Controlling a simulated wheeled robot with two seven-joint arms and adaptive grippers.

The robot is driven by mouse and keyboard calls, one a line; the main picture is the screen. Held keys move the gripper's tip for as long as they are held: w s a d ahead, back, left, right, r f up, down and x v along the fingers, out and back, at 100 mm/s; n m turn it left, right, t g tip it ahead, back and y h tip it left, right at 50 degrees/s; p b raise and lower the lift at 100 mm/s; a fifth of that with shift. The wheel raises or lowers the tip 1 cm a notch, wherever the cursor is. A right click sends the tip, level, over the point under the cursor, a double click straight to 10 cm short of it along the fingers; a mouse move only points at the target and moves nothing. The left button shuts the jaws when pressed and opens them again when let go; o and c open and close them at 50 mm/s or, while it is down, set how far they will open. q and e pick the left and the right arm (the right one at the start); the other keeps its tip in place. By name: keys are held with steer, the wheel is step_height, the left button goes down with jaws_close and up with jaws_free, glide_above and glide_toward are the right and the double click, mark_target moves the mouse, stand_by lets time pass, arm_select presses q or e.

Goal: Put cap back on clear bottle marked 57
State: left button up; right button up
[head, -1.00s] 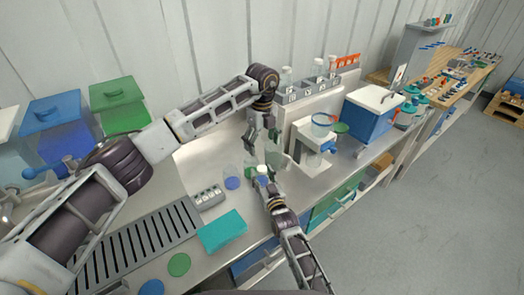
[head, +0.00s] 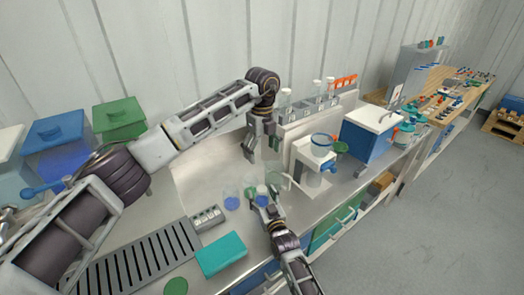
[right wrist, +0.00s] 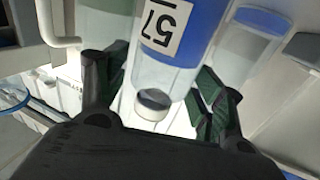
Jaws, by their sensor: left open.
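The clear bottle marked 57 (right wrist: 175,55) fills the middle of the right wrist view, its black-on-white label upside down. Its narrow end shows a pale ring with a dark centre; I cannot tell whether a cap is on it. My right gripper (right wrist: 158,100) has a dark green finger close against each side of the bottle. In the head view my right gripper (head: 264,196) is low over the bench, around the bottle, which is too small to read there. My left gripper (head: 263,150) is open and looks empty, higher and further back. I cannot identify a loose cap.
A clear vessel with a blue base (head: 232,203) stands left of my right gripper. A white stand (head: 305,160) is close on the right, with a bottle rack behind. A teal box (head: 221,254) and a slotted grate (head: 135,262) lie in front. Bare bench lies at the back left.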

steer(key=shift+s, duration=0.15)
stand_by(0.3)
steer(key=shift+v, duration=5.85)
steer(key=shift+d+f, duration=0.1)
